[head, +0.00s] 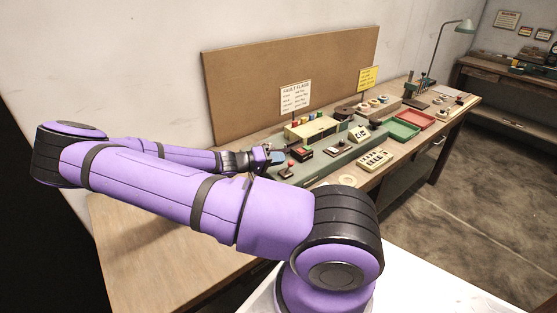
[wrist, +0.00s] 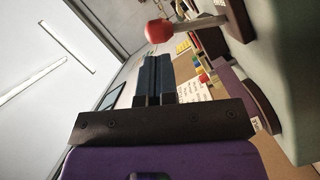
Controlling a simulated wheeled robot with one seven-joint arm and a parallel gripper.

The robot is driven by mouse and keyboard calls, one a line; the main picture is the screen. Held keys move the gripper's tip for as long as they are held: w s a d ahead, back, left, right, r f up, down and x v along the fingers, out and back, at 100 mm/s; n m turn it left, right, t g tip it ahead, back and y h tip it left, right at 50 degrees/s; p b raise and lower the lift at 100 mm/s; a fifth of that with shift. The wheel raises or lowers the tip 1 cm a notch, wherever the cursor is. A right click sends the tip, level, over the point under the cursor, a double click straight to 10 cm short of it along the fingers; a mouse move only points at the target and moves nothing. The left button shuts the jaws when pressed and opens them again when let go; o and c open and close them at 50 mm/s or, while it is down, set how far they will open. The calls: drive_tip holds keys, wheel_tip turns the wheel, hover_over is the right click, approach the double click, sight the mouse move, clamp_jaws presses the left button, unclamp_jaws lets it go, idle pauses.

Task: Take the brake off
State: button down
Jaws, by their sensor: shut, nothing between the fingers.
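A red ball knob on a pale lever (wrist: 158,30) shows at the top of the wrist view, and its base is a brown plate on a pale green body. In the head view the red-knobbed lever (head: 290,166) stands at the near left end of the green machine (head: 322,168). I see no label saying that it is the brake. My gripper (head: 274,153) is beside this lever in the head view, close to the machine. In the wrist view my gripper (wrist: 158,60) is shut and empty, with its fingertips just short of the knob and apparently apart from it.
A box with red and green buttons (head: 303,153) stands close to the lever. A cream button panel (head: 375,159), a green tray (head: 402,129) and a red tray (head: 416,117) lie farther right. The bench's near left end (head: 140,235) is bare.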

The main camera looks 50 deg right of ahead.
drive_tip(key=w+d+r+v, duration=0.1)
drive_tip(key=v, duration=1.1)
drive_tip(key=shift+w+r, duration=0.25)
drive_tip(key=shift+w, duration=0.2)
drive_tip(key=shift+s+a, duration=0.1)
drive_tip(key=shift+a, duration=0.05)
drive_tip(key=s+a+r+n+t+y, duration=0.2)
drive_tip(key=s+a+r+t+y, duration=0.1)
drive_tip(key=a+r+y, duration=0.4)
drive_tip(key=s+a+r+n+t+y, duration=0.3)
drive_tip(key=a+r+y, duration=0.25)
drive_tip(key=r, duration=0.25)
drive_tip(key=s+a+r+n+t+y, duration=0.1)
drive_tip(key=s+a+r+n+t, duration=0.2)
drive_tip(key=s+r, duration=0.5)
drive_tip(key=s+a+r+n+t, duration=0.3)
drive_tip(key=s+a+r, duration=0.3)
drive_tip(key=r, duration=0.3)
drive_tip(key=shift+s+t+y, duration=0.35)
drive_tip(key=shift+s+t, duration=0.45)
drive_tip(key=shift+s, duration=0.1)
